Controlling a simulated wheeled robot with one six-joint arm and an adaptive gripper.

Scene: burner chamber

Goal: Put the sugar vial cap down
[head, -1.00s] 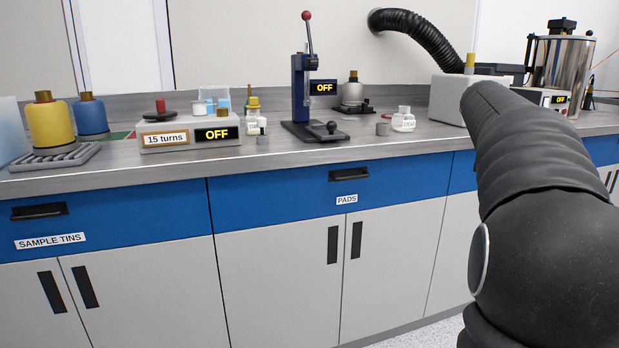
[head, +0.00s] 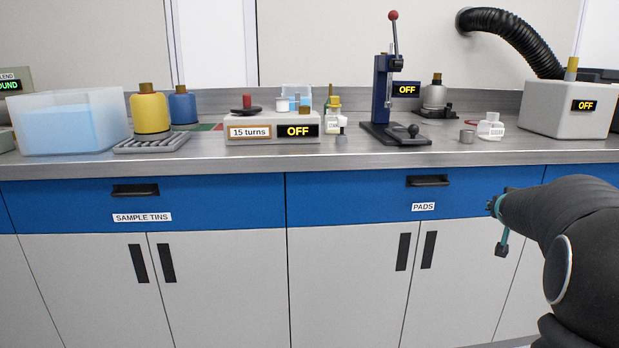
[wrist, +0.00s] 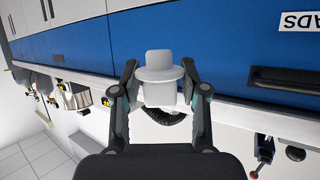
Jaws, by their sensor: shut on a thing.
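My gripper (wrist: 160,92) is shut on the white sugar vial cap (wrist: 160,72), a stepped round piece with a wide flange, held between the two fingertips in the wrist view. In the head view my gripper (head: 499,222) is in front of the blue drawer fronts, below the bench top; the cap cannot be made out there. The sugar vial (head: 491,128), a small clear labelled jar, stands uncapped on the bench, right of the press. The cap is well apart from the vial and the bench top.
The grey bench top (head: 230,158) has bare strips along its front edge. The press (head: 392,100), a grey box (head: 560,108) with an OFF display, and another labelled vial (head: 333,118) stand nearby. The PADS drawer handle (head: 428,181) sticks out.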

